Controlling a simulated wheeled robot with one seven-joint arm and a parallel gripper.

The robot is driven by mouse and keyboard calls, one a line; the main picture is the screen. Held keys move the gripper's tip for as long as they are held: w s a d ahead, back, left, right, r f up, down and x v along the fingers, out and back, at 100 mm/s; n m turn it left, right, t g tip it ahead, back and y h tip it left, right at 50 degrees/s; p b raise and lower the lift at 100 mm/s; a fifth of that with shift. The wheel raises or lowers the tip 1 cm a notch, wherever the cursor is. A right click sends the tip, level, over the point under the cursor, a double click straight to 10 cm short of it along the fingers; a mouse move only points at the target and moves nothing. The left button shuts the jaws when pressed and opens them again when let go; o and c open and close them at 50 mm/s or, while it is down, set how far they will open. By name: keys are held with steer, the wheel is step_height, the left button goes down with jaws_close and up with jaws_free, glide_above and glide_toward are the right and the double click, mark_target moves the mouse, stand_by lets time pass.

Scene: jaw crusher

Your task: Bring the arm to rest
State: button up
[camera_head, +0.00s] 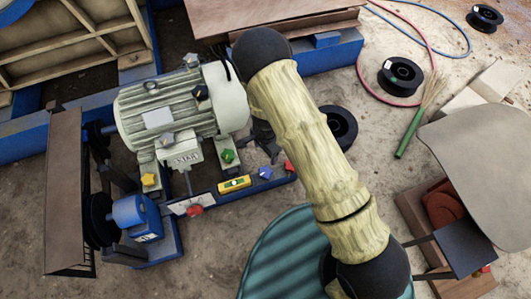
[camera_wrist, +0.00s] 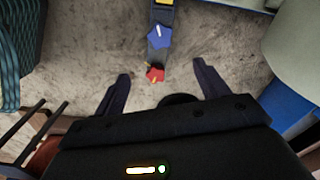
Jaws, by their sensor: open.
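My gripper (camera_wrist: 162,70) is open in the wrist view, with its two dark fingers apart and nothing held between them. A red star-shaped knob (camera_wrist: 155,73) shows between the fingers, and a blue knob (camera_wrist: 158,37) lies just beyond it. In the head view my pale yellow arm (camera_head: 310,150) with black joints crosses the middle of the picture. My gripper cannot be made out clearly there.
A grey motor (camera_head: 178,105) stands on a blue frame (camera_head: 240,194) left of my arm. The frame bears a yellow spirit level (camera_head: 235,185) and several coloured knobs. Black spools (camera_head: 400,76), a green-handled brush (camera_head: 408,133) and a teal ribbed object (camera_head: 285,255) are around.

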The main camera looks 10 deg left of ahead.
steer(key=shift+r, duration=0.15)
stand_by(0.4)
steer(key=w+d+r+n+y+p, duration=0.1)
steer(key=d+r+n, duration=0.1)
steer(key=d+r, duration=0.6)
steer(key=w+d+r+n+p, duration=0.1)
steer(key=d+r, duration=0.3)
steer(key=r, duration=0.8)
steer(key=s+d+r+n+t+h+p, duration=0.1)
steer(key=s+d+r+n, duration=0.1)
steer(key=s+d+r, duration=0.4)
steer(key=s+d+r+n+t, duration=0.2)
steer(key=s+d+r+n, duration=0.1)
steer(key=d+r, duration=0.5)
step_height(320, 180, up, 38)
steer(key=p, duration=3.8)
steer(key=shift+a, duration=0.2)
steer(key=shift+s, duration=0.2)
steer(key=shift+w, duration=0.1)
